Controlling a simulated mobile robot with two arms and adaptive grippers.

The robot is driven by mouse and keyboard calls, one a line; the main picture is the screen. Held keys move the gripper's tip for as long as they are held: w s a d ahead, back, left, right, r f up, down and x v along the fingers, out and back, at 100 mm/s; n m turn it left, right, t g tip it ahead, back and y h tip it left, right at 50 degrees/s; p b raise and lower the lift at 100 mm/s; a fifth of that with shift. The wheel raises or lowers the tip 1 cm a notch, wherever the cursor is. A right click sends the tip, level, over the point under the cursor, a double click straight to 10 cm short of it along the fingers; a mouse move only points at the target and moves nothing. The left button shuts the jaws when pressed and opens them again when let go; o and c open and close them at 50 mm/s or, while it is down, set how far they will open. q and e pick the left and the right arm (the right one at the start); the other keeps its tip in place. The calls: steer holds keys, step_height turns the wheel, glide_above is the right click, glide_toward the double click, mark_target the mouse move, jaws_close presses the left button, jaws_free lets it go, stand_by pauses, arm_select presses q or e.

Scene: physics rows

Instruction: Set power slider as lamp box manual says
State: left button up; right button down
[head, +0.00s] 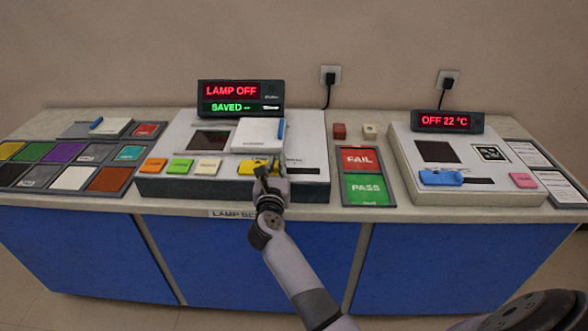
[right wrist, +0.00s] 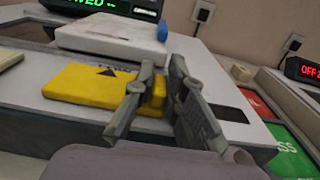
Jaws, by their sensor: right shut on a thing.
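The lamp box (head: 310,150) stands mid-table, its display (head: 240,97) reading "LAMP OFF" in red and "SAVED" in green. A yellow slider plate (head: 247,168) with a dark triangle mark lies at its front; the plate also shows in the right wrist view (right wrist: 90,86). My right gripper (head: 267,170) is at the plate's right end, shut on its raised yellow grip (right wrist: 155,95). The fingers partly hide this grip. Any scale by the slider is too small to read. My left gripper is out of view. I cannot pick out a readable manual.
A white lid (head: 256,136) with a blue tab sits behind the slider. Orange, green and cream buttons (head: 180,167) are to its left. A FAIL/PASS mat (head: 368,207) and a second box (head: 465,195) reading "OFF 22 °C" are to the right. Colour tiles (head: 73,178) fill the left.

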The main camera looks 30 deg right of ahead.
steer(key=shift+a, duration=0.15)
steer(key=c, duration=1.6)
jaws_free()
steer(key=shift+w+a, duration=0.15)
steer(key=shift+a, duration=0.05)
steer(key=shift+c, duration=0.2)
steer(key=shift+d, duration=0.1)
steer(key=shift+s+f, duration=0.1)
steer(key=shift+s, duration=0.25)
steer(key=v, duration=0.7)
steer(key=shift+w, duration=0.1)
